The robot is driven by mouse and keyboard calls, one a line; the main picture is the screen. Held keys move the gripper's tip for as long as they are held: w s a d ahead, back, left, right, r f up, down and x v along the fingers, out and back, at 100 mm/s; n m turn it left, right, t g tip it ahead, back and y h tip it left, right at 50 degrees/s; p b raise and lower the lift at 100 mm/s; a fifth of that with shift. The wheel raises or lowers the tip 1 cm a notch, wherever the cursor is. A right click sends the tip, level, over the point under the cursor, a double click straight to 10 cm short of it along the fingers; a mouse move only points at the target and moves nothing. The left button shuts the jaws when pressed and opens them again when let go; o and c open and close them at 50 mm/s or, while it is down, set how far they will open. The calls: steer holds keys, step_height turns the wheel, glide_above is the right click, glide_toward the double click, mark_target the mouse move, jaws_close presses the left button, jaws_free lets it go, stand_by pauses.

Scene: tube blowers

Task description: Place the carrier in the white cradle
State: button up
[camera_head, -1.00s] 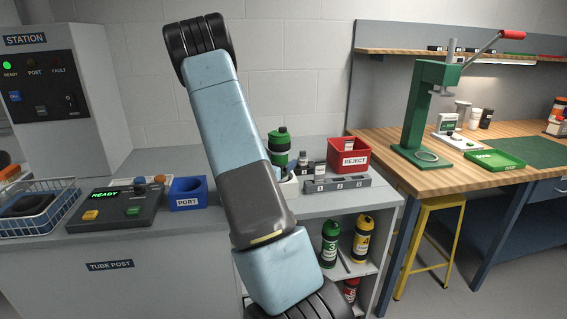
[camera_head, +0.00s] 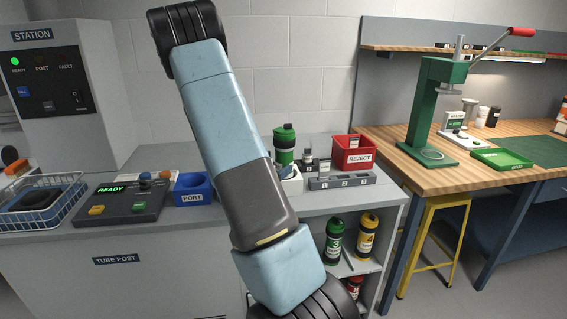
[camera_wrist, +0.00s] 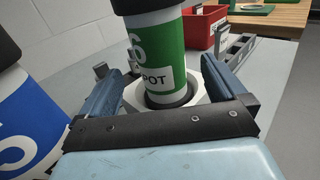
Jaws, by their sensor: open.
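The green carrier (camera_head: 284,137) with a black cap stands upright at the back of the grey counter. In the wrist view the carrier (camera_wrist: 163,55) shows a green band, a white lower part and a label ending in "POT". Its lower end sits inside the ring of the white cradle (camera_wrist: 203,98); the cradle (camera_head: 292,186) is partly hidden by my arm in the head view. My gripper (camera_wrist: 157,70) is open, its blue fingers on either side of the carrier's lower part, with a gap visible on the right. Contact on the left is unclear.
A blue-and-white cylinder (camera_wrist: 28,125) stands close at left in the wrist view. A grey slotted rack (camera_head: 342,181) and red REJECT bin (camera_head: 353,159) are right of the cradle. The blue PORT holder (camera_head: 192,200) is left. More carriers (camera_head: 334,241) stand on the shelf below.

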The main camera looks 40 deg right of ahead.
steer(key=s+a+r+m+g+y, duration=0.65)
steer(key=s+a+r+m, duration=0.35)
steer(key=s+m, duration=0.35)
steer(key=s+a+r+m+t+y, duration=0.2)
steer(key=s+a+r+y, duration=0.1)
steer(key=a, duration=0.4)
steer(key=s+a+r+m+t+y, duration=0.3)
steer(key=a+r+y, duration=0.1)
steer(key=a, duration=0.4)
steer(key=s+a+r+m+t+y, duration=0.2)
steer(key=s+a+r+y, duration=0.1)
steer(key=a, duration=0.4)
steer(key=shift+s+a+r+t+y, duration=0.25)
steer(key=shift+s+t+y, duration=0.1)
steer(key=shift+y, duration=0.1)
steer(key=shift+w, duration=0.1)
